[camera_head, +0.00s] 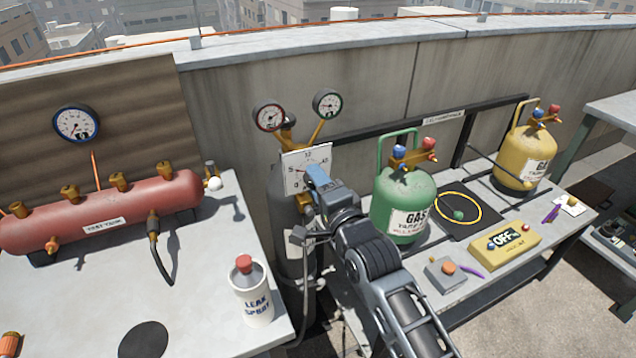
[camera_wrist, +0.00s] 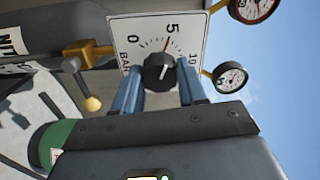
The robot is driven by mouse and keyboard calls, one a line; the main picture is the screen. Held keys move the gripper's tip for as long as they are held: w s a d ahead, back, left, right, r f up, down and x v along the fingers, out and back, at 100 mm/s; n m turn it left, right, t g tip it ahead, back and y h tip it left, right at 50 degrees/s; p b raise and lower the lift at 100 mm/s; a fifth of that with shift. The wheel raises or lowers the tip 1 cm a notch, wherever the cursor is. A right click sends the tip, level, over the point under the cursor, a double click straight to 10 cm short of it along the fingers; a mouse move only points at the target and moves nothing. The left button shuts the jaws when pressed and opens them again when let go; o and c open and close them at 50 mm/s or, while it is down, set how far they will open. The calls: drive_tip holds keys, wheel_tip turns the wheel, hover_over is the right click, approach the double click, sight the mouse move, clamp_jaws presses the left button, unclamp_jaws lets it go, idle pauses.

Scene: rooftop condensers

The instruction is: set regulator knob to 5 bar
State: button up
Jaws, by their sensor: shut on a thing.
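The regulator knob (camera_wrist: 159,72) is black and round, on a white dial plate (camera_wrist: 124,32) marked 0, 5, 10 and BAR. A thin red pointer runs from the knob almost to the 5. My gripper (camera_wrist: 160,80) is shut on the knob, one blue finger on each side of it. In the head view the plate (camera_head: 296,158) stands on a grey cylinder (camera_head: 283,205), and my gripper (camera_head: 312,178) covers the knob there.
Two gauges (camera_head: 269,117) (camera_head: 327,104) sit above the plate. A red tank (camera_head: 110,212) and a leak spray bottle (camera_head: 250,292) are on the left bench. A green gas bottle (camera_head: 404,195), a yellow one (camera_head: 524,158) and an OFF box (camera_head: 504,247) are on the right bench.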

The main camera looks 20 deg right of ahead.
drive_tip(key=o, duration=1.1)
drive_tip(key=shift+c, duration=0.2)
drive_tip(key=shift+s, duration=0.1)
drive_tip(key=s+b, duration=0.1)
drive_tip(key=s, duration=0.6)
drive_tip(key=shift+s, duration=0.35)
